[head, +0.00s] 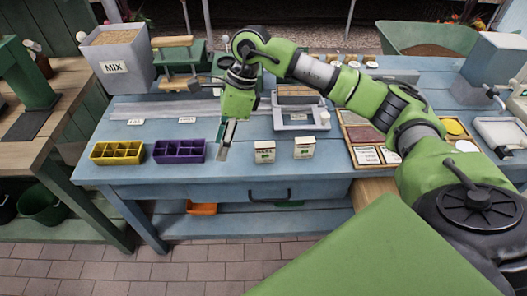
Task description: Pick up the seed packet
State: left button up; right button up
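Two small white packets with green marks and dark print stand near the front edge of the blue bench: a left packet (264,152) and a right packet (304,148). Their print is too small to read, so I cannot tell which is the seed packet. My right gripper (224,147) points down over the bench, to the left of the left packet and apart from it. Its fingers show nearly edge-on, so their opening is unclear. I see nothing held. My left gripper is not in view.
A yellow seedling tray (117,153) and a purple seedling tray (179,151) sit left of my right gripper. A scale (300,118) stands behind the packets. A grey bin marked MIX (115,66) stands at the back left. A drawer handle (270,195) juts from the bench front.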

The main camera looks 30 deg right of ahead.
aim_at(265, 152)
jog(key=d+r+h, duration=0.2)
jog(key=d+h, duration=0.2)
jog(key=d, duration=0.7)
jog(key=shift+m+g, duration=0.3)
jog(key=f, duration=0.2)
jog(key=f+p, duration=0.1)
jog(key=f, duration=0.2)
jog(key=d+f, duration=0.1)
jog(key=f, duration=0.2)
jog(key=shift+s, duration=0.1)
jog(key=f, duration=0.1)
jog(key=f+p, duration=0.1)
jog(key=f, duration=0.1)
jog(key=f+p, duration=0.1)
jog(key=shift+d+f, duration=0.3)
jog(key=shift+d, duration=0.05)
jog(key=shift+f, duration=0.4)
jog(key=c, duration=1)
